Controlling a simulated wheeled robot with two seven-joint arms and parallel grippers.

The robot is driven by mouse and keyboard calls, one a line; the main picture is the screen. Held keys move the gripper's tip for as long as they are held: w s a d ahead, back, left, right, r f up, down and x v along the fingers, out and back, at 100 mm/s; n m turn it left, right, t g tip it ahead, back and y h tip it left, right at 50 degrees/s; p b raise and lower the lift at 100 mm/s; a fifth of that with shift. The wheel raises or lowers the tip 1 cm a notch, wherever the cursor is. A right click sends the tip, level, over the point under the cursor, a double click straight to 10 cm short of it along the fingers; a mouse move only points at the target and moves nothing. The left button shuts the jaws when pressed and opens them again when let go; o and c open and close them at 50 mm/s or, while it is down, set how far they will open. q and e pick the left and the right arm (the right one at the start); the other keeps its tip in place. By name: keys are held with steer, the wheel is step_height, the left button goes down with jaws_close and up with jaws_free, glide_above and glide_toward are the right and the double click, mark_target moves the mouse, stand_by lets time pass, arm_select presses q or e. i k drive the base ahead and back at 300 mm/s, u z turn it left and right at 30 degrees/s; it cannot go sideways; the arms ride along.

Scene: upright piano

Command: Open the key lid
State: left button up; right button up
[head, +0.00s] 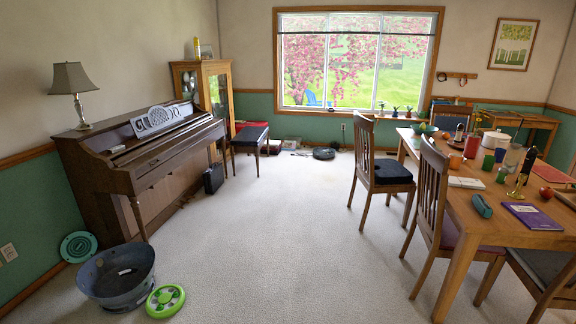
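The dark brown upright piano (105,185) stands against the left wall in the head view, seen at an angle from some distance. Its key lid (180,142) is a long brown panel along the front, below the music desk. The lid looks shut, and no keys show. Neither of my grippers is in view.
A lamp (74,92) stands on the piano. A black bench (250,137) is beyond it. A grey tub (118,278) and a green disc (165,301) lie on the floor in front. Chairs and a laden table (470,205) fill the right. The middle carpet is clear.

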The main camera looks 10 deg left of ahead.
mark_target(143, 160)
steer(key=u, duration=0.25)
steer(key=i, duration=2.4)
steer(key=u, duration=0.65)
steer(key=i, duration=2.25)
steer(key=u, duration=0.2)
